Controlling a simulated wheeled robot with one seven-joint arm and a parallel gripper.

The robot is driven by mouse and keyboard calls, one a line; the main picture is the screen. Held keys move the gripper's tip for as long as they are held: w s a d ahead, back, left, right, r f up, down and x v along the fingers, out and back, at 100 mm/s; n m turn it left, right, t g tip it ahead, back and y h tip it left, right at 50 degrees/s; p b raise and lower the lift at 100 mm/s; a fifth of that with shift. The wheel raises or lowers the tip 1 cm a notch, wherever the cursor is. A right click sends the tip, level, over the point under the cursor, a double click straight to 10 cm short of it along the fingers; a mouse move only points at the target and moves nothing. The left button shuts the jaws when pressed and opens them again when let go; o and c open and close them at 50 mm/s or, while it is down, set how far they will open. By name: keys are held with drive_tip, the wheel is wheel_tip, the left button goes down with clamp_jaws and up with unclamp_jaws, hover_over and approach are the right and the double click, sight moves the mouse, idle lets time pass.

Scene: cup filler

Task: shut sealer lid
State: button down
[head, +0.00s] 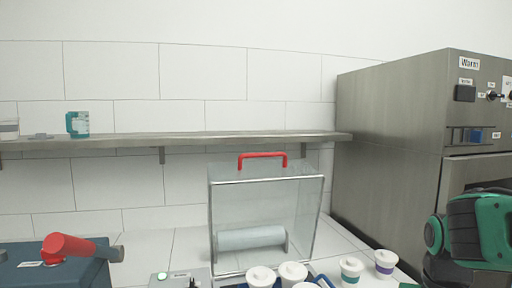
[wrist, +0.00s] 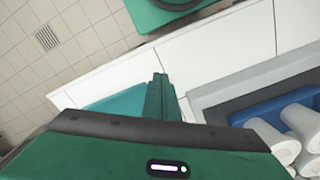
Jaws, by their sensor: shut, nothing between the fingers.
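The sealer's clear lid (head: 268,205) stands raised and nearly upright at the middle of the head view, with a red bar handle (head: 262,155) on its top edge. A pale film roll (head: 250,238) shows through the lid. A grey panel with a lit green button (head: 180,276) sits at the lid's lower left. The sealer's base is mostly cut off by the frame's bottom edge. My gripper (wrist: 160,88) shows in the wrist view with its green fingers together, shut and empty over the floor and counter edge. It is apart from the lid; its fingertips are outside the head view.
Several lidded white cups (head: 293,271) stand in front and right of the sealer; cups also lie in the wrist view (wrist: 290,140) by a blue tray (wrist: 262,112). A steel warmer cabinet (head: 390,150) stands right. A shelf (head: 180,138) runs behind. A dark blue box with a red handle (head: 68,246) is left.

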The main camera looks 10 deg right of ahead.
drive_tip(key=shift+w+a, duration=0.15)
drive_tip(key=shift+w, duration=0.3)
